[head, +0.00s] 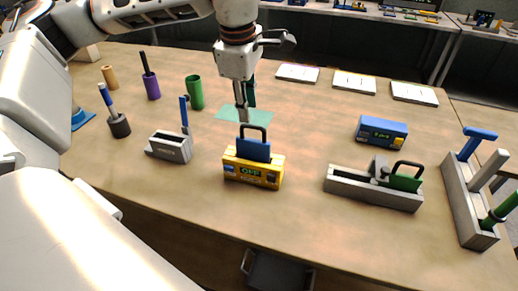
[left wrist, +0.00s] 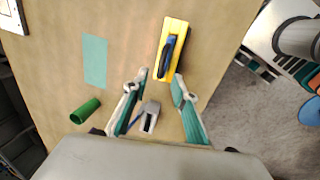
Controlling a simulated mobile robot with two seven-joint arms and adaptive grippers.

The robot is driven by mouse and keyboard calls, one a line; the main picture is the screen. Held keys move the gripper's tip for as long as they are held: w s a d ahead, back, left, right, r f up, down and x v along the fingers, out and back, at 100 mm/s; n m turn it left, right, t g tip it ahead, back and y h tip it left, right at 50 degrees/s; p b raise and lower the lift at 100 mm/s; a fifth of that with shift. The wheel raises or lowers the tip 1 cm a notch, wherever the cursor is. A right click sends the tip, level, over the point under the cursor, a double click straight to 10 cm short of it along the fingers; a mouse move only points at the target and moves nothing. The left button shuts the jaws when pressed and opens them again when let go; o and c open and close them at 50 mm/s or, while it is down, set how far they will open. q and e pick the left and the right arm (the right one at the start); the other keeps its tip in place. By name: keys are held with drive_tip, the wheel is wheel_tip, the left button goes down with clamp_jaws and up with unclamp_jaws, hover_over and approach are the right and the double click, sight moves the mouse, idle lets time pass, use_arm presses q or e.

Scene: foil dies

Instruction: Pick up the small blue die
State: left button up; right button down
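A blue die (head: 256,150) with a black loop handle stands in a yellow block (head: 250,173) near the middle of the table. In the left wrist view the die (left wrist: 168,50) sits on the yellow block (left wrist: 174,32), ahead of the fingers. A narrow blue-handled piece (head: 184,113) stands in a small grey holder (head: 171,147) to its left; I cannot tell whether it is a die. My left gripper (head: 244,110) hangs just behind and above the blue die, apart from it. Its fingers (left wrist: 160,82) are spread and empty. My right gripper is not in view.
A green cup (head: 195,92), a purple cup (head: 152,87) and a dark holder (head: 119,125) stand at left. A teal mat (head: 229,113) lies behind. A blue box (head: 381,132), grey tray (head: 370,192) with a green die (head: 406,182), and grey rack (head: 468,205) stand at right.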

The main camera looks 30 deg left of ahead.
sight(251, 127)
use_arm(q)
drive_tip(key=f, duration=0.2)
drive_tip(key=w+f, duration=0.1)
drive_tip(key=f, duration=0.4)
drive_tip(key=shift+w+a+f, duration=0.1)
drive_tip(key=shift+w+f, duration=0.05)
drive_tip(key=shift+f, duration=0.15)
drive_tip(key=shift+r, duration=0.1)
clamp_jaws()
